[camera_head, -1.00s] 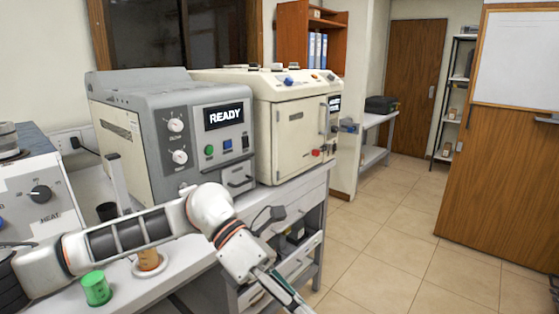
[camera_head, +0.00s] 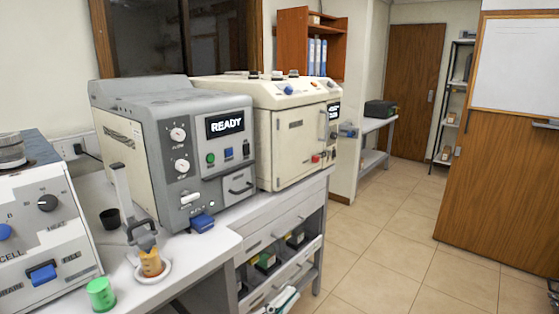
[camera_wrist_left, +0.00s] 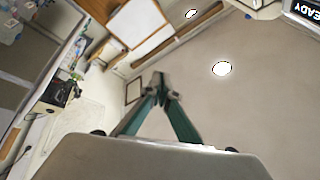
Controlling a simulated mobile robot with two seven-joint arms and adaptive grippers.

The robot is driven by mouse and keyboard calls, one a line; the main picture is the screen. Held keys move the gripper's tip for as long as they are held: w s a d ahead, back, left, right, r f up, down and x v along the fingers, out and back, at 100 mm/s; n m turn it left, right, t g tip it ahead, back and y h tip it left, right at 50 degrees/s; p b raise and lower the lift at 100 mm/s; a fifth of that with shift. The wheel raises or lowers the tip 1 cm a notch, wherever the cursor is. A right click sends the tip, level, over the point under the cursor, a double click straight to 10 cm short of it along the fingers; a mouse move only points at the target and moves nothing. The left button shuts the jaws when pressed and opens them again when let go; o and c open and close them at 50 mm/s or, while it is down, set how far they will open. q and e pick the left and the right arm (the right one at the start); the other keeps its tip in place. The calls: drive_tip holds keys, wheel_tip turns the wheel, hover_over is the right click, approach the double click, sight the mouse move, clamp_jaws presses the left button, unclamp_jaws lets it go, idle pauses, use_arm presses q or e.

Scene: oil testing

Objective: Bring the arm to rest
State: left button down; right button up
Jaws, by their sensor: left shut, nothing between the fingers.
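My left gripper (camera_head: 283,301) shows only in part at the bottom edge of the head view, below the bench drawers. Its teal fingers (camera_wrist_left: 160,84) stand up in the left wrist view with their tips together, and nothing is between them. The wrist view looks toward the ceiling and walls, and the fingers are clear of objects there. Most of my left arm is out of the head view. My right gripper is in neither view.
The bench carries a grey machine (camera_head: 165,140) reading READY, a cream machine (camera_head: 290,135), a white heater unit (camera_head: 40,240), a green cup (camera_head: 100,293) and an amber sample cup (camera_head: 150,263) on a white dish. The tiled floor (camera_head: 390,240) at right is clear.

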use_arm(q)
drive_tip(key=s+a+f+n+y, duration=0.2)
drive_tip(key=a+f+n+y, duration=0.35)
drive_tip(key=f, duration=0.45)
drive_tip(key=s+a+f+n+y, duration=0.2)
drive_tip(key=a+f+n+y, duration=0.25)
drive_tip(key=a+f, duration=0.35)
drive_tip(key=s+a+f+n+g+y, duration=0.2)
drive_tip(key=s+a+f, duration=0.2)
drive_tip(key=s+f, duration=0.3)
drive_tip(key=s+a+f+n+g+y+p, duration=0.1)
drive_tip(key=s+a+f+n+g+y, duration=0.1)
drive_tip(key=s+f, duration=0.5)
drive_tip(key=shift+a+f+n+g, duration=0.3)
drive_tip(key=shift+a+f+n, duration=0.15)
drive_tip(key=shift+a+n, duration=0.45)
drive_tip(key=shift+a, duration=0.1)
